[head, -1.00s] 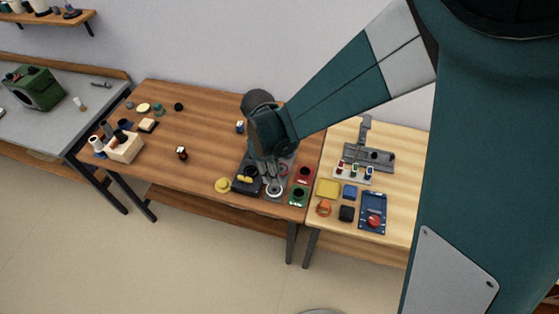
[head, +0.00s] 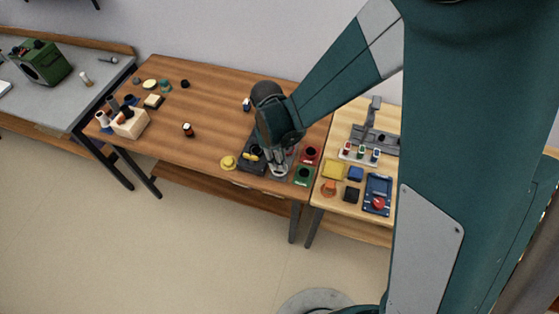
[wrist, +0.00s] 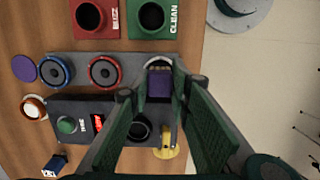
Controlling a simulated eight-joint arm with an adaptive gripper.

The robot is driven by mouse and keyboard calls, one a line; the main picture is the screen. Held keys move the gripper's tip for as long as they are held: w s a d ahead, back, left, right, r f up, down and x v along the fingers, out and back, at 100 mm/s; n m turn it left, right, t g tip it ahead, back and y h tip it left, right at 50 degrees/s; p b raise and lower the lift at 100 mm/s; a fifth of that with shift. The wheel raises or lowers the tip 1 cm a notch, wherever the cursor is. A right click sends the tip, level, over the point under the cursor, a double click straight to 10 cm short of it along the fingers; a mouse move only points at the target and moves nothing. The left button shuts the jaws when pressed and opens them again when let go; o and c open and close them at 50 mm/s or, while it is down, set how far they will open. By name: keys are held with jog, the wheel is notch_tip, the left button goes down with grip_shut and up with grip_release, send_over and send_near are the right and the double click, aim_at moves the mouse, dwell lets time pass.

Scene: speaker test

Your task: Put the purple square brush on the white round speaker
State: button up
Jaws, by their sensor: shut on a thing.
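My gripper (wrist: 165,92) is shut on the purple square brush (wrist: 159,83), which shows between the fingertips in the wrist view with pale bristles at its far edge. The white round speaker (wrist: 157,61) lies under the brush; only part of its pale rim shows at the right end of the grey speaker plate (wrist: 130,66). I cannot tell whether the brush touches it. In the head view my gripper (head: 278,171) points down over the plate near the table's front edge, and the brush cannot be made out.
A red-ringed speaker (wrist: 104,72) and a blue-ringed speaker (wrist: 55,72) sit on the same plate. A red BUZZ bin (wrist: 108,28) and a green CLEAN bin (wrist: 143,33) stand alongside. A dark device (wrist: 78,128) and a yellow object (wrist: 168,151) are close by. The wooden table's (head: 205,120) middle is mostly clear.

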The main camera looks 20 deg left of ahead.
jog(key=shift+f, duration=0.3)
jog(key=o, duration=0.9)
jog(key=shift+r, duration=0.15)
jog(key=shift+a+r+p, duration=0.2)
jog(key=shift+a+r, duration=0.05)
jog(key=shift+r, duration=1.75)
jog(key=shift+a+r+p, duration=0.2)
jog(key=shift+r+p, duration=0.05)
jog(key=shift+r, duration=1.7)
jog(key=shift+a+r+p, duration=0.2)
jog(key=shift+a+r, duration=0.05)
jog(key=shift+r, duration=1.75)
